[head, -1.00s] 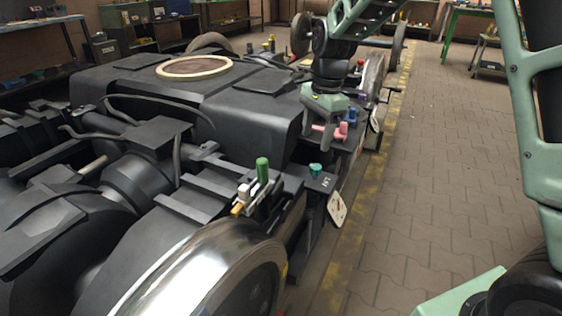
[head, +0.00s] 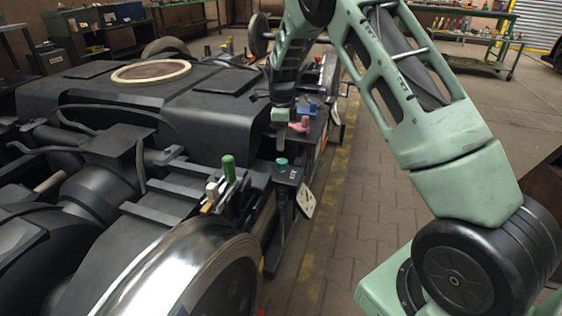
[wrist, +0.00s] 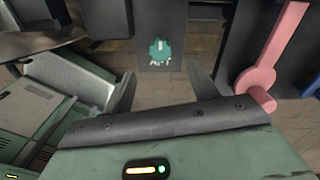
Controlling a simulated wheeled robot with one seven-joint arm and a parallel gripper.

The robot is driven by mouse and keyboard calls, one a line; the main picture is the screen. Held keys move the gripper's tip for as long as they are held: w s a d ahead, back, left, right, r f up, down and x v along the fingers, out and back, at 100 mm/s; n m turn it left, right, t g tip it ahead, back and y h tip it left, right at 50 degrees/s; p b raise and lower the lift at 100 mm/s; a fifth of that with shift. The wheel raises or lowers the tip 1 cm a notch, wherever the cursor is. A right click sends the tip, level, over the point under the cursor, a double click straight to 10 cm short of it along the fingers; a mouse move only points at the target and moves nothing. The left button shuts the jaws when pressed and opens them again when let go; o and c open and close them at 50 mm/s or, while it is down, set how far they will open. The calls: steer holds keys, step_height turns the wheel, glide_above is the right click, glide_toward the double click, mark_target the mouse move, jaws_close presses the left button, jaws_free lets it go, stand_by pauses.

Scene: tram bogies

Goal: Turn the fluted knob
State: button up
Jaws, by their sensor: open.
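The fluted knob is a small teal knob (head: 281,163) on a dark bracket at the side of the bogie, above a white dial plate. In the wrist view the teal knob (wrist: 160,52) shows its toothed edge ahead of the fingers and roughly midway between them. My gripper (head: 281,147) points down just above the knob in the head view. In the wrist view my gripper (wrist: 164,82) has its two fingers well apart with nothing between them. A gap appears to remain between fingers and knob.
A pink lever (wrist: 272,60) stands close to the right finger in the wrist view. A blue part (head: 307,108) sits behind it. A green handle (head: 229,168) stands nearer on the bogie, left of the knob. The paved floor (head: 350,195) to the right is clear.

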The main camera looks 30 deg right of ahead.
mark_target(282, 161)
step_height(282, 161, down, 8)
steer(key=shift+b, duration=0.9)
steer(key=c, duration=1)
